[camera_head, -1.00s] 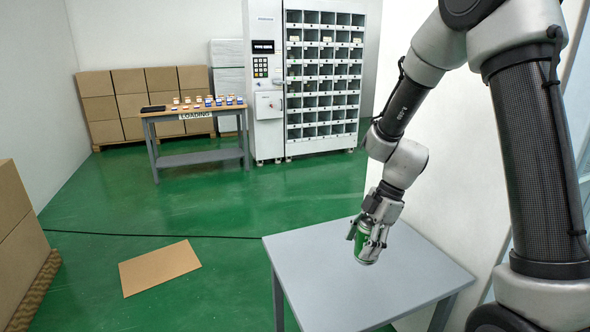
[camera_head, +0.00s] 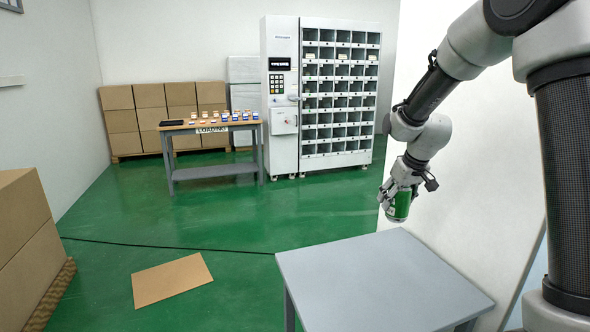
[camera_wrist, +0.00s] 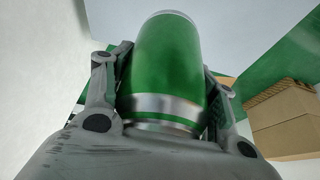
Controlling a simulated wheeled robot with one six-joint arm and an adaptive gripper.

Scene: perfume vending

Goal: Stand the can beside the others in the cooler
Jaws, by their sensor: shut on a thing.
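A green can (camera_head: 398,207) with a silver rim is held in my gripper (camera_head: 392,199), above the far edge of a grey table. In the wrist view the green can (camera_wrist: 168,70) fills the middle, between the two fingers of my gripper (camera_wrist: 165,85), which are shut on it from both sides. In the head view the can looks slightly tilted. No cooler and no other cans can be made out in these views.
The grey table (camera_head: 380,285) below is bare. A vending machine (camera_head: 330,95) and a loading table (camera_head: 215,172) with small boxes stand at the back. Cartons (camera_head: 25,240) stand at left. A cardboard sheet (camera_head: 172,279) lies on the green floor.

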